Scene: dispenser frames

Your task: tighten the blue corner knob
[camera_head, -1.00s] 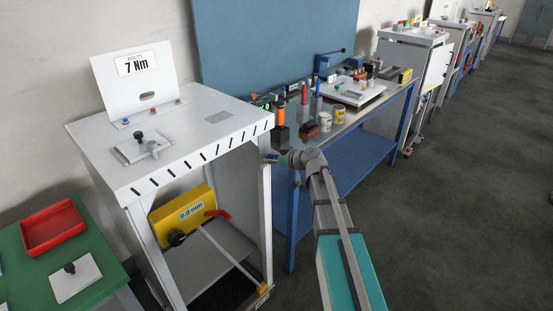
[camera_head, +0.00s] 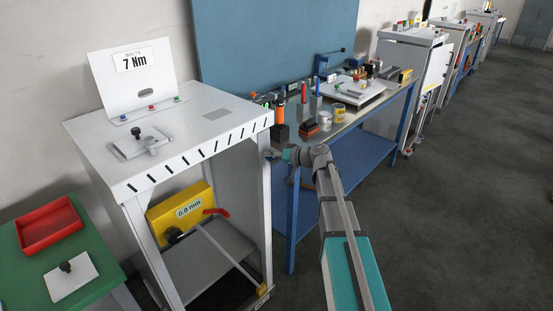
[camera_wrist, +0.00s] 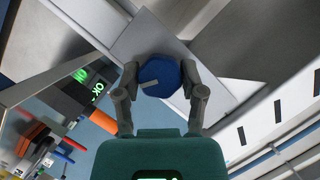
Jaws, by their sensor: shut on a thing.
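The blue corner knob (camera_wrist: 160,77) is round and faceted, with a pale grey mark on its face. It sits against a light grey plate (camera_wrist: 143,35) at the frame's corner in the wrist view. My gripper (camera_wrist: 159,70) is shut on it, one finger on each side. In the head view my gripper (camera_head: 272,155) is at the right front post of the white dispenser frame (camera_head: 267,205); the knob is too small and covered there to make out clearly.
A blue workbench (camera_head: 350,163) with tools stands just right of the frame. A yellow gauge (camera_head: 183,209) reading 0.0 mm sits inside the frame. A green table (camera_head: 25,278) with a red tray (camera_head: 48,226) is at left. The floor at right is clear.

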